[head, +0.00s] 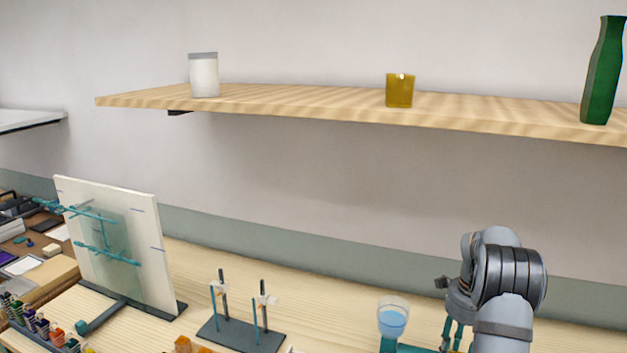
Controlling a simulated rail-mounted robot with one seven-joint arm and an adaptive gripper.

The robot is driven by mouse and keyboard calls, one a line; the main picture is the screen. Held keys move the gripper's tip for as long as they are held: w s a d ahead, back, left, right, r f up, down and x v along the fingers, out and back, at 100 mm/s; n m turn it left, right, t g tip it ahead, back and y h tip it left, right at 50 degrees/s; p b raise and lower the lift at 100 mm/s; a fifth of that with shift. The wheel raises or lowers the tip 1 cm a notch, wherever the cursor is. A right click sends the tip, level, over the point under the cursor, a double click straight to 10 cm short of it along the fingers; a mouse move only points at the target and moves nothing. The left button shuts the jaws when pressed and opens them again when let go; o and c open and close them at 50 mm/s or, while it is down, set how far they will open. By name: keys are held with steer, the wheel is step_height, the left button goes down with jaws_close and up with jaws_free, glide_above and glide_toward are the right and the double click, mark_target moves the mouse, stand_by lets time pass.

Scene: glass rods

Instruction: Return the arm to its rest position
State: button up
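My arm comes up from the bottom edge at the right of the head view and bends over, with its end pointing down over the bench. My gripper (453,336) is at the lower right, just right of a clear glass. Its lower part is small and cut off by the frame's bottom edge. Slim teal parts show below the wrist, and I cannot tell whether the fingers are open or shut or hold anything.
A glass of blue liquid (392,322) stands close left of my gripper. A dark stand with rods (240,337) and a white panel (142,235) are farther left. A wooden shelf (300,98) above holds a white jar (204,76), yellow cup (400,92) and green vase (603,75).

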steer(key=shift+r, duration=0.15)
step_height(320, 180, up, 12)
step_height(320, 180, down, 12)
steer(key=shift+f, duration=0.1)
steer(key=shift+r+n+p, duration=0.25)
steer(key=shift+n+p, duration=0.55)
steer(key=shift+s+f+n+p, duration=0.15)
steer(key=shift+n+p, duration=0.5)
steer(key=shift+n, duration=0.35)
steer(key=shift+f, duration=0.1)
steer(key=shift+d, duration=0.1)
